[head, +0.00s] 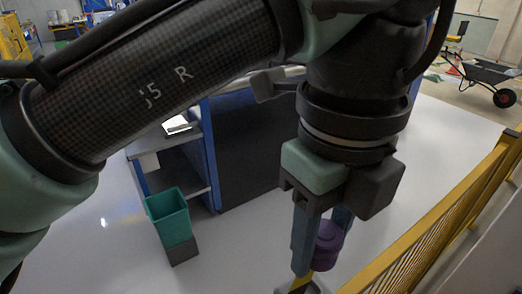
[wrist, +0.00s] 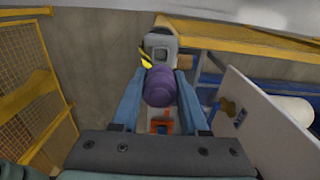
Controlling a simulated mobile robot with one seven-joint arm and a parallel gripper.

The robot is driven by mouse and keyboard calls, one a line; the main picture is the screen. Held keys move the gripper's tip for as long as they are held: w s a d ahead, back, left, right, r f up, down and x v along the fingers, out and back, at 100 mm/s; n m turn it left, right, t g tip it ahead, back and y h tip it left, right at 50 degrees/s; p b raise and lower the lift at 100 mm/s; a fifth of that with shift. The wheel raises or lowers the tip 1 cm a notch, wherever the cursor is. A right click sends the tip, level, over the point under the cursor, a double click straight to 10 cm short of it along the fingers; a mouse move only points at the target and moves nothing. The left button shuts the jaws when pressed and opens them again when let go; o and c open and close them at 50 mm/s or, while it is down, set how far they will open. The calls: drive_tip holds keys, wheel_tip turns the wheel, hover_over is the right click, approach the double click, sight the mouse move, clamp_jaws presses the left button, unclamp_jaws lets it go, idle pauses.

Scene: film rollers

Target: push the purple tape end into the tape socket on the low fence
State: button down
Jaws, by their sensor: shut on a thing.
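The purple tape end (head: 328,245) is a stubby round piece held between the two blue-grey fingers of my gripper (head: 316,266). In the wrist view the purple tape end (wrist: 160,86) sits centred between the fingers, and my gripper (wrist: 159,78) is shut on it. A grey housing with a dark opening (wrist: 161,43), which looks like the tape socket, is just beyond the purple piece. A yellow strip (wrist: 146,58) shows at its left side. I cannot tell whether the purple piece touches the housing, as it hides the housing's lower part.
A yellow fence rail (head: 440,210) runs along the right in the head view. A teal bin (head: 168,216) stands on a dark base at the left, beside a blue-edged bench (head: 207,150). In the wrist view a yellow mesh panel (wrist: 32,80) is at left and a pale panel (wrist: 268,125) at right.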

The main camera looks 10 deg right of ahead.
sight(306, 292)
wheel_tip(306, 292, down, 3)
drive_tip(key=shift+w+f+b, duration=0.1)
drive_tip(key=shift+w+b, duration=0.05)
drive_tip(key=shift+b, duration=1.1)
wheel_tip(306, 292, down, 2)
drive_tip(key=shift+b, duration=0.75)
drive_tip(key=shift+f, duration=0.45)
drive_tip(key=shift+p, duration=0.75)
drive_tip(key=shift+f, duration=0.6)
drive_tip(key=shift+c, duration=1.7)
unclamp_jaws()
drive_tip(key=shift+r, duration=0.15)
